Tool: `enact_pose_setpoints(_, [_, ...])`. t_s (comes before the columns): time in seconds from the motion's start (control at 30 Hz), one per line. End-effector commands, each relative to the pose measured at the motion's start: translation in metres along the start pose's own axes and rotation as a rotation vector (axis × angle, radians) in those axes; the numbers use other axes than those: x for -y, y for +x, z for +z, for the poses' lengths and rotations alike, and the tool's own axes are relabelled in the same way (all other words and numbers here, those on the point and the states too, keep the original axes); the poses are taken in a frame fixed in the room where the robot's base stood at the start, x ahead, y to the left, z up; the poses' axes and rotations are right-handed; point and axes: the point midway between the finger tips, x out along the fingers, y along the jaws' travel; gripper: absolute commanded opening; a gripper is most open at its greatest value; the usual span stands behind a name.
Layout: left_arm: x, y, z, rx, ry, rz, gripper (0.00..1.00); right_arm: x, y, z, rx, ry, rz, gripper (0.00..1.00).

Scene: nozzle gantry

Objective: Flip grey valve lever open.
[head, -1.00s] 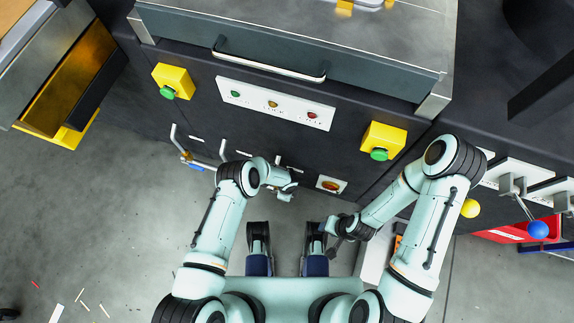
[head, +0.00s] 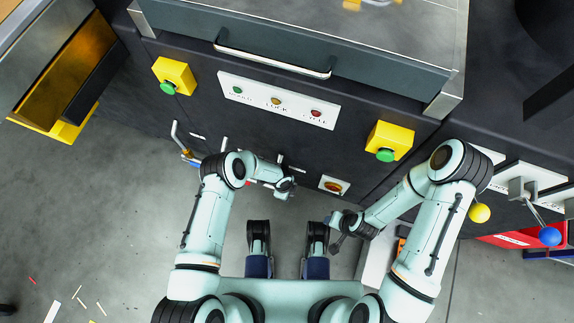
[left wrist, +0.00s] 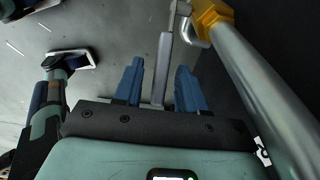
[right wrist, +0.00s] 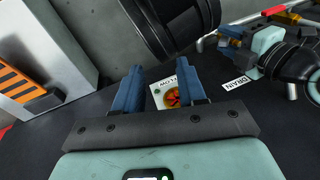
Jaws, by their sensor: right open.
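In the left wrist view a grey lever (left wrist: 163,65) runs down between the blue fingers of my left gripper (left wrist: 158,85). The fingers stand apart on either side of it, and I see no clear contact. The lever's upper end is beside a yellow valve body (left wrist: 208,14) on a thick grey pipe (left wrist: 262,85). In the head view my left gripper (head: 287,188) is low in front of the dark cabinet, and the lever there is too small and covered to make out. My right gripper (head: 337,236) is open and empty; its fingers also show in the right wrist view (right wrist: 158,88).
A white plate with an orange round knob (head: 334,186) is on the cabinet, right of my left gripper. A "DRAIN" label (right wrist: 237,83) is near my left gripper. Another pipe with a blue-handled part (head: 188,155) stands to the left. The floor (head: 130,220) at left is mostly clear.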

Motion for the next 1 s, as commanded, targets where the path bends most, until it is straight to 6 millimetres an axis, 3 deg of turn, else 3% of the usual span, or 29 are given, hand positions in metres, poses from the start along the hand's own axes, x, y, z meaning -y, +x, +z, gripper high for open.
enact_pose_setpoints(0.17, [0.001, -0.012, 0.000, 0.001, 0.001, -0.002, 0.40, 0.002, -0.004, 0.005, 0.013, -0.001, -0.001, 0.40])
enact_pose_setpoints(0.5, [0.001, -0.085, 0.000, 0.001, 0.001, -0.003, 0.40, 0.010, -0.030, 0.036, 0.106, -0.009, -0.006, 0.40])
enact_pose_setpoints(0.7, [0.001, -0.119, 0.000, 0.000, 0.000, -0.002, 0.40, 0.013, -0.039, 0.049, 0.146, -0.012, -0.008, 0.40])
enact_pose_setpoints(1.0, [0.000, -0.134, 0.000, 0.000, 0.001, 0.001, 0.40, 0.013, -0.042, 0.055, 0.164, -0.013, -0.008, 0.40])
